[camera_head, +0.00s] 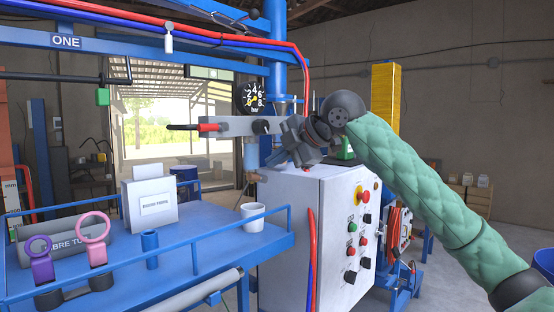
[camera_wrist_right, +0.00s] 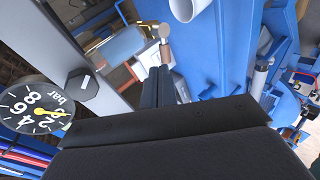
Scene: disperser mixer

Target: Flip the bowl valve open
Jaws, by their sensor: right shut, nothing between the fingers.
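My left gripper is not in view.
A pressure gauge (camera_head: 254,97) and grey bar (camera_head: 225,126) with a red-and-black handle sit above. A white control cabinet (camera_head: 325,230) stands below my right arm. A blue table (camera_head: 190,235) at left holds a white cup (camera_head: 253,217), box and rings.

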